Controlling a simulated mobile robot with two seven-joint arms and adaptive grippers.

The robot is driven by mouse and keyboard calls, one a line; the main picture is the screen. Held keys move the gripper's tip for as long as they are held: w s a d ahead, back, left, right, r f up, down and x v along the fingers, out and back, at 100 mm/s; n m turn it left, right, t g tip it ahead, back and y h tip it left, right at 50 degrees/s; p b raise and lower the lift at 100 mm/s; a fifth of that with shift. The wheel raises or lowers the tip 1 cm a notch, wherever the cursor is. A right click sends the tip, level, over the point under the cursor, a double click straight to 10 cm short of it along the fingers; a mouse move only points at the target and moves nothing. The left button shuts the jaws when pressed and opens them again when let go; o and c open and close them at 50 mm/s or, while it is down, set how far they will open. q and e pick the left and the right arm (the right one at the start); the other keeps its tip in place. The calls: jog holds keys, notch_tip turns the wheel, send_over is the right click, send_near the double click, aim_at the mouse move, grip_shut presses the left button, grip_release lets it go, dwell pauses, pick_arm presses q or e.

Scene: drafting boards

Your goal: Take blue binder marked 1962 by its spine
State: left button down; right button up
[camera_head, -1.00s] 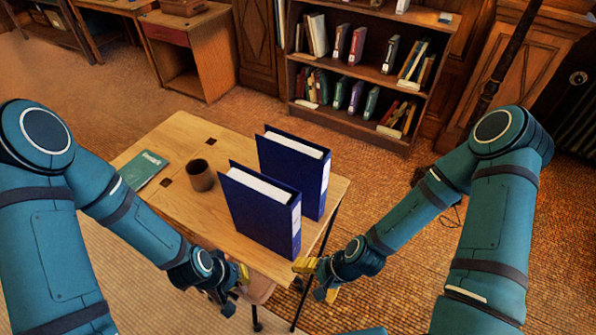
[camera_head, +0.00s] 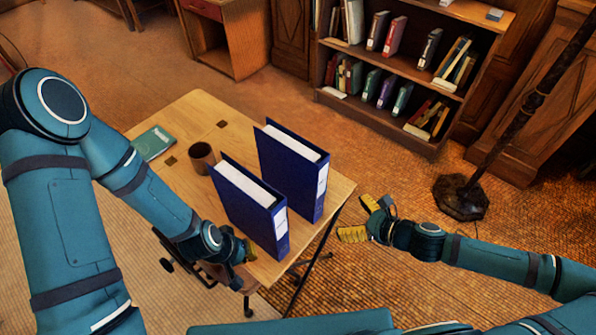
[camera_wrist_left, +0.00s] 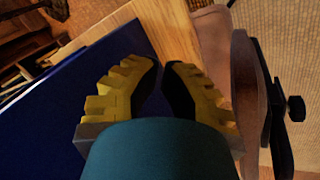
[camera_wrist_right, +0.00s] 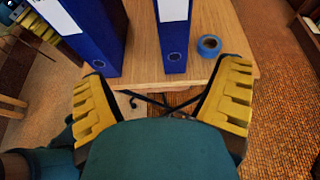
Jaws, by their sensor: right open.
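Two blue binders stand upright on the wooden table: a nearer one (camera_head: 248,200) and a farther one (camera_head: 292,165). Both spines carry white labels, too small to read in the head view. My right gripper (camera_head: 357,218) is open and empty, off the table's right edge. In the right wrist view, the farther binder's spine (camera_wrist_right: 175,40) lies ahead between the open fingers, still apart from them, and the nearer binder (camera_wrist_right: 90,35) is to the left. My left gripper (camera_head: 248,250) is beside the nearer binder at the table's front edge; its fingers look almost together and empty (camera_wrist_left: 161,66).
A brown cup (camera_head: 202,158) and a teal book (camera_head: 153,142) sit on the table's left. A blue tape roll (camera_wrist_right: 208,45) lies right of the farther binder. A chair (camera_wrist_left: 215,50) is by the front edge. A dark pole stand (camera_head: 460,197) stands on the right.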

aim_at(320, 199)
jog(key=shift+m+t, duration=0.3)
jog(key=shift+m, duration=0.1)
jog(key=x, duration=0.5)
jog(key=w+d+b+x, duration=0.1)
jog(key=x, duration=0.2)
jog(key=shift+r, duration=0.1)
pick_arm(q)
jog(key=shift+s+d+f+b, duration=0.15)
jog(key=shift+f+b, duration=0.1)
jog(key=shift+f, duration=0.25)
jog(key=shift+s+a+f+b, duration=0.1)
jog(key=shift+f+b, duration=0.15)
jog(key=shift+f, duration=0.25)
pick_arm(e)
jog(key=shift+f+x, duration=0.15)
jog(key=shift+x, duration=1.15)
jog(key=shift+f+x, duration=0.1)
jog(key=shift+x, duration=1.25)
jog(key=shift+d, duration=0.25)
jog(key=shift+c, duration=0.3)
jog(key=c, duration=1.3)
